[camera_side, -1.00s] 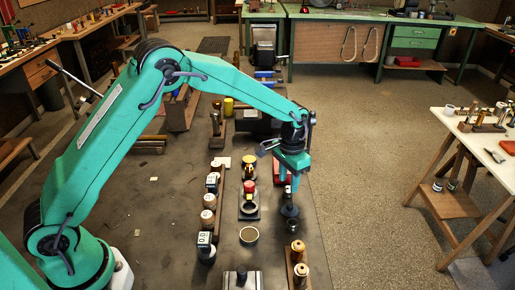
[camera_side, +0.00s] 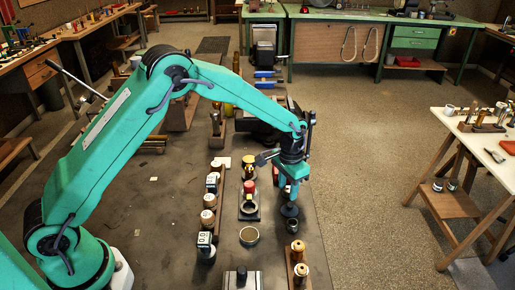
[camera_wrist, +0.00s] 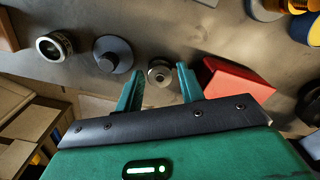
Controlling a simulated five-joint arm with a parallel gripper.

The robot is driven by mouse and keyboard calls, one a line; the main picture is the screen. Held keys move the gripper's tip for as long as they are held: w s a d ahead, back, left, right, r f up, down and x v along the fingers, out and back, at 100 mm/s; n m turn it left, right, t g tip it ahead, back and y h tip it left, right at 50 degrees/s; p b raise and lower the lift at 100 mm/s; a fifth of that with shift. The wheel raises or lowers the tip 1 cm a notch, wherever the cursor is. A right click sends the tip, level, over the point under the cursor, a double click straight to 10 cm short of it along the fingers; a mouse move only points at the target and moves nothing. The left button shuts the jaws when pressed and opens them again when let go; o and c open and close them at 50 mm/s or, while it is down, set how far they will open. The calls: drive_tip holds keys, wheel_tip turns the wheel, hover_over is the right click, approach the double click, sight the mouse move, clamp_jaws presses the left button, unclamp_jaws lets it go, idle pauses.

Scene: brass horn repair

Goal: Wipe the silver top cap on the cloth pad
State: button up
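The silver top cap (camera_wrist: 160,74) is a small round metal piece with a knob in the wrist view. My gripper (camera_wrist: 158,68) is open, with one finger on each side of the cap. I cannot tell whether either finger touches it. In the side view my gripper (camera_side: 290,199) points down and hides the cap. A red wedge-shaped piece (camera_wrist: 236,84) lies just right of the right finger in the wrist view. I cannot clearly make out the cloth pad.
A dark round disc with a knob (camera_wrist: 113,55) and a silver-black ring (camera_wrist: 54,46) lie left of the cap in the wrist view.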

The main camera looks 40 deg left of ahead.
sight(288, 189)
drive_tip(key=c, duration=0.8)
drive_tip(key=shift+r, duration=0.2)
drive_tip(key=shift+r, duration=3.7)
drive_tip(key=s+a+n, duration=0.1)
drive_tip(key=a+n, duration=0.1)
drive_tip(key=a, duration=0.6)
drive_tip(key=s+a+n, duration=0.1)
drive_tip(key=a+n, duration=0.1)
drive_tip(key=a, duration=0.6)
drive_tip(key=s+a+f+n, duration=0.1)
drive_tip(key=a, duration=0.7)
drive_tip(key=shift+s+a+n, duration=0.35)
drive_tip(key=shift+n, duration=0.05)
